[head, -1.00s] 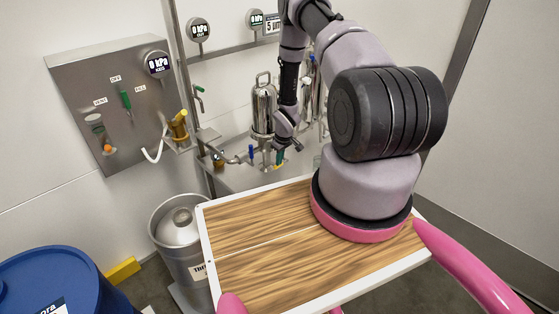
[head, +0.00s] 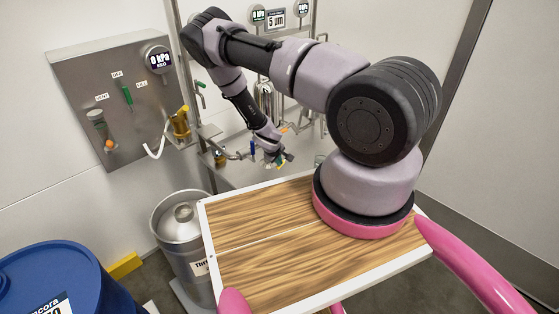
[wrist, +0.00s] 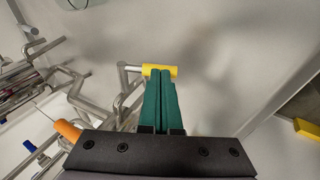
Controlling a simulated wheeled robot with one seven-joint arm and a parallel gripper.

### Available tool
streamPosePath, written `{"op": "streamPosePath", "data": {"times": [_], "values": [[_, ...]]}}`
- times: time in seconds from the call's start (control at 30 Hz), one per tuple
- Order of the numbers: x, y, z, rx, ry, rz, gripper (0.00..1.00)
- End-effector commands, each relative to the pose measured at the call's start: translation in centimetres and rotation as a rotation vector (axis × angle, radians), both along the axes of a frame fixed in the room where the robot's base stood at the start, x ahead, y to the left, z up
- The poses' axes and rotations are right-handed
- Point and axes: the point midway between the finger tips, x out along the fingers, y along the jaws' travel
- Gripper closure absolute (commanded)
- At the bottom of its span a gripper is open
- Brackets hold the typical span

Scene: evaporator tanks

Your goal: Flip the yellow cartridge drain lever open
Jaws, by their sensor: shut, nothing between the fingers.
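The yellow lever (wrist: 161,70) shows in the wrist view as a short yellow sleeve on the end of a bent steel rod. My gripper (wrist: 160,75) has its two green fingers pressed together, with nothing between them. The fingertips are right at the yellow sleeve and overlap it in the wrist view; I cannot tell whether they touch it. In the head view my gripper (head: 280,163) is low over the steel bench by the piping, and the lever is too small there to make out clearly.
Steel pipes (wrist: 80,95) and an orange handle (wrist: 67,130) lie left of my gripper in the wrist view. A steel drum (head: 183,235) and a blue barrel (head: 60,285) stand on the floor.

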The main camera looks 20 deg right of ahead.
Motion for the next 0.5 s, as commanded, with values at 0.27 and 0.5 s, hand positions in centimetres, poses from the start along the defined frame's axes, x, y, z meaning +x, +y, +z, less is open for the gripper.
{"op": "streamPosePath", "data": {"times": [0.27, 0.5], "values": [[0.0, 0.0, -1.0, -0.084, -0.034, -0.001, 1.0], [-0.1, 0.0, -2.3, -0.082, -0.033, -0.001, 1.0]]}}
